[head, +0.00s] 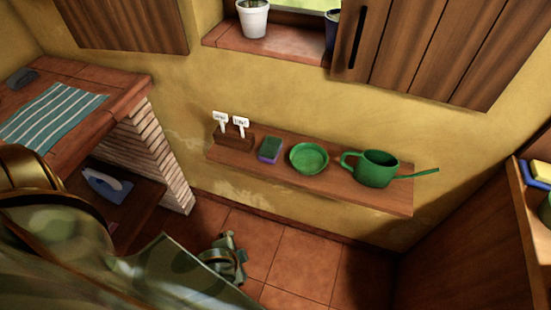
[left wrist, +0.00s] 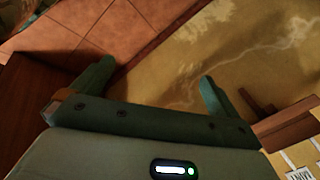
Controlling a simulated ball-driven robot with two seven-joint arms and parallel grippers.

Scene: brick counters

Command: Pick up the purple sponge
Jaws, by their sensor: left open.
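The purple sponge (head: 269,150), with a green top face, sits on the wooden wall shelf (head: 380,197), between a wooden box with white labels and a green bowl. My left gripper (head: 229,250) is below and in front of the shelf, over the tiled floor, apart from the sponge. In the left wrist view my left gripper (left wrist: 155,85) has its two fingers spread wide with nothing between them. The sponge is not seen in that view. My right gripper is in neither view.
The label box (head: 233,137) is left of the sponge; the green bowl (head: 309,158) and green watering can (head: 376,169) are right of it. A brick counter (head: 165,155) stands left, with a blue iron (head: 108,186) beneath. A wooden cabinet (head: 465,240) stands right.

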